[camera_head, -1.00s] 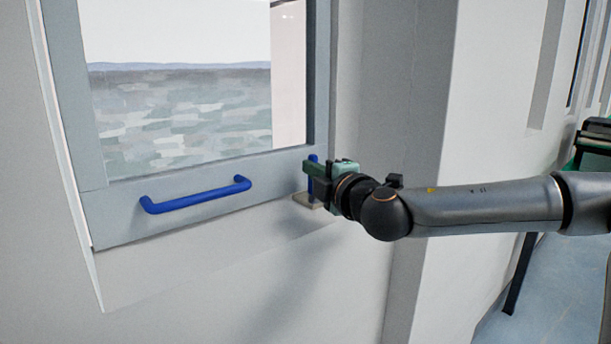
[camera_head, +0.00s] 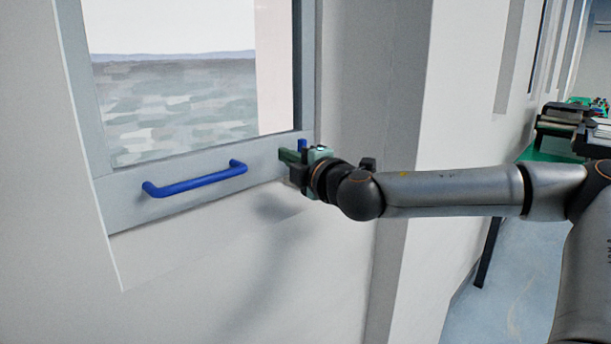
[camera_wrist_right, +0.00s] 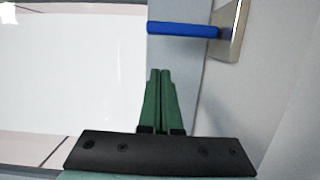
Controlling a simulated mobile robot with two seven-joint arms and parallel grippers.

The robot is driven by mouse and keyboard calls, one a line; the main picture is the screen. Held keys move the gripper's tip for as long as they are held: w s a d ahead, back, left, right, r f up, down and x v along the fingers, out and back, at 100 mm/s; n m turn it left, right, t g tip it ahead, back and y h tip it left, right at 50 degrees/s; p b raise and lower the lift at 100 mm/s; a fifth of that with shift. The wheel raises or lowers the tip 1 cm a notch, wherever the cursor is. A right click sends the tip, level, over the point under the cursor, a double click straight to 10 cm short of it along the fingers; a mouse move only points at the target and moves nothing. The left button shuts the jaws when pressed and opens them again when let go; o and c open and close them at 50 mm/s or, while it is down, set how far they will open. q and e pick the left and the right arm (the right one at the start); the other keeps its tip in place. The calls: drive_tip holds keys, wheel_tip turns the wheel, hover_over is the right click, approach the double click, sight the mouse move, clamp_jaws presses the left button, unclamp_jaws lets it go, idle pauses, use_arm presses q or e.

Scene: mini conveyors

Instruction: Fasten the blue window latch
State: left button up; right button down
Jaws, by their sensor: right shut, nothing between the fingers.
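The blue window latch (camera_head: 302,145) shows only its top in the head view, at the lower right corner of the window frame; my right gripper hides the rest. In the right wrist view the blue lever (camera_wrist_right: 183,29) reaches left from a pale mounting plate (camera_wrist_right: 232,30) across the grey frame strip. My right gripper (camera_head: 284,154) is at the latch, its green fingers pressed together and empty. In the wrist view the fingertips (camera_wrist_right: 160,73) point toward the lever, with a gap in the picture between; contact cannot be told. My left gripper is out of view.
A blue bar handle (camera_head: 195,180) sits on the grey window frame (camera_head: 125,205), left of my gripper. A pale wall pillar (camera_head: 415,120) stands to the right. Benches with items (camera_head: 565,125) are at the far right. The wall below the window is clear.

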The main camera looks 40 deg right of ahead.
drive_tip(key=s, duration=0.3)
drive_tip(key=shift+a+r, duration=0.1)
drive_tip(key=shift+a, duration=0.1)
drive_tip(key=shift+s+d, duration=0.1)
drive_tip(key=shift+s, duration=0.55)
drive_tip(key=b, duration=0.1)
drive_tip(key=s, duration=0.1)
drive_tip(key=s+b, duration=0.1)
drive_tip(key=shift+a+f+b, duration=0.25)
drive_tip(key=shift+a+b, duration=0.1)
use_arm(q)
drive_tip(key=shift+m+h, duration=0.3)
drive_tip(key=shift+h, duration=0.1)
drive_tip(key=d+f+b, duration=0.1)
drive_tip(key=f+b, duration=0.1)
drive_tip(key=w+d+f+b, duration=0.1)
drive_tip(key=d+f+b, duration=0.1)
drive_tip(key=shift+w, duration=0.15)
use_arm(e)
drive_tip(key=s, duration=0.1)
drive_tip(key=s+a, duration=0.1)
drive_tip(key=s, duration=0.1)
drive_tip(key=shift+s+r, duration=0.15)
drive_tip(key=shift+s, duration=0.15)
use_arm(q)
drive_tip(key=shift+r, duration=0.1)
